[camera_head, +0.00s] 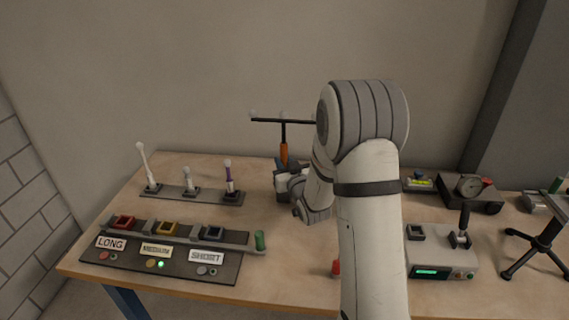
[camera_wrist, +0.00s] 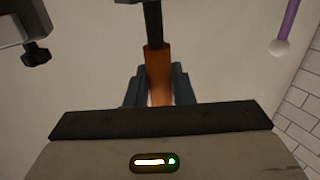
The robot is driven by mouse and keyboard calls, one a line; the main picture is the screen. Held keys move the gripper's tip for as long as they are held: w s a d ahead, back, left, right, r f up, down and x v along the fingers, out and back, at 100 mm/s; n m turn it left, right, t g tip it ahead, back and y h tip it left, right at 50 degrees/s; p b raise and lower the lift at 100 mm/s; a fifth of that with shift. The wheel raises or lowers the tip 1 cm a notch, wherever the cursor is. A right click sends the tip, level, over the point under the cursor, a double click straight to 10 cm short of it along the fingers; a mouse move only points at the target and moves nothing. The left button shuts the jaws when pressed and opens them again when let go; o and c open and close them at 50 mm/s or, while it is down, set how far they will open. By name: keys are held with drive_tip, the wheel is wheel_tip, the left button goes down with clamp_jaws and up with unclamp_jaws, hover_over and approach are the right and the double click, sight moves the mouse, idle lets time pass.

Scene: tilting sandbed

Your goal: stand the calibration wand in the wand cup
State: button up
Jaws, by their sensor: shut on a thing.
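The calibration wand is a T shape with an orange handle (camera_head: 284,153), a black stem and a black crossbar (camera_head: 268,121) carrying pale balls. It stands roughly upright at the back of the bench. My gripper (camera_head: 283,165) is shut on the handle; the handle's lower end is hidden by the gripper. In the wrist view the orange handle (camera_wrist: 157,65) runs between the two dark fingers of my gripper (camera_wrist: 158,88). I cannot make out a sure wand cup; a small dark square holder (camera_head: 416,232) sits on a grey box to the right.
On the left, a dark rack (camera_head: 170,195) holds three ball-tipped rods. In front lies a panel (camera_head: 190,262) labelled LONG, MEDIUM and SHORT with coloured sockets. Right are a lever box (camera_head: 440,258), a gauge box (camera_head: 470,192) and a black tripod (camera_head: 540,243). My arm hides the bench's middle.

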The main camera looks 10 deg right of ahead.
drive_tip(key=o, duration=1)
drive_tip(key=shift+s, duration=0.1)
drive_tip(key=s+r+g+h+p, duration=0.1)
drive_tip(key=s+g, duration=0.4)
drive_tip(key=s, duration=0.7)
drive_tip(key=s+r+m+g+h+p, duration=0.1)
drive_tip(key=s+r+g, duration=0.3)
drive_tip(key=s, duration=0.9)
drive_tip(key=s+r+g+p, duration=0.1)
drive_tip(key=s+g, duration=0.5)
drive_tip(key=s, duration=0.6)
drive_tip(key=shift+s+r+m+h, duration=0.15)
drive_tip(key=shift+r+m+h, duration=0.25)
drive_tip(key=shift+r, duration=0.5)
